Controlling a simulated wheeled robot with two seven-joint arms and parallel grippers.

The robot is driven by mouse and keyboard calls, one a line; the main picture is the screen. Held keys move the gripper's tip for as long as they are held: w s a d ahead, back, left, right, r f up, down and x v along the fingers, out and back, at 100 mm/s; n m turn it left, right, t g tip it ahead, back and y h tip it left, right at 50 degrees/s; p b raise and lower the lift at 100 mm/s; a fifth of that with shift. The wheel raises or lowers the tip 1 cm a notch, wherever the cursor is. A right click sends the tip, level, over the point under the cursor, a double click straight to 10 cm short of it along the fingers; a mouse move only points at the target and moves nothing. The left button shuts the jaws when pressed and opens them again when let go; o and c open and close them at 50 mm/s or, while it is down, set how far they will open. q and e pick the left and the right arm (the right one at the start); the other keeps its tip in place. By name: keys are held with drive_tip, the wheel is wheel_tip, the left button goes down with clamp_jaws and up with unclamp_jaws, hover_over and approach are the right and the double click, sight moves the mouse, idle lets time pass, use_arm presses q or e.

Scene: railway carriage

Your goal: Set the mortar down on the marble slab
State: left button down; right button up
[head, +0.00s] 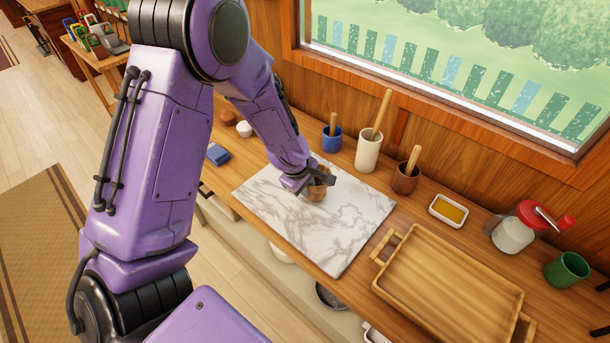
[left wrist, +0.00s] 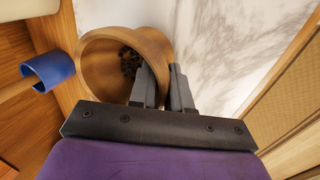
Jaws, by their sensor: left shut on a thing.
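My left gripper (head: 323,177) is shut on the mortar's wall. In the left wrist view one finger of the gripper (left wrist: 162,80) is inside the rim and the other outside. The white, grey-veined slab also shows there (left wrist: 225,35). I cannot tell whether the mortar's base touches the slab. My right gripper is not in view.
Behind the slab stand a blue cup (head: 332,143), a white cup (head: 367,154) and a brown cup (head: 404,181), each with a wooden handle. A wooden tray (head: 450,280) lies to the right. A yellow-filled dish (head: 448,211) is beyond it. The slab's right part is bare.

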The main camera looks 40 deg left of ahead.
use_arm(q)
drive_tip(key=shift+s+f, duration=0.5)
drive_tip(key=shift+w+f, duration=0.2)
drive_tip(key=shift+w, duration=0.1)
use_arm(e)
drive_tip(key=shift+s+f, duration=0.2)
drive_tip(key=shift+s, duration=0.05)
use_arm(q)
drive_tip(key=shift+s, duration=0.2)
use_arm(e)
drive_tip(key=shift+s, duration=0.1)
use_arm(q)
drive_tip(key=shift+f, duration=0.15)
drive_tip(key=c, duration=1)
unclamp_jaws()
drive_tip(key=v, duration=1)
drive_tip(key=shift+r, duration=0.25)
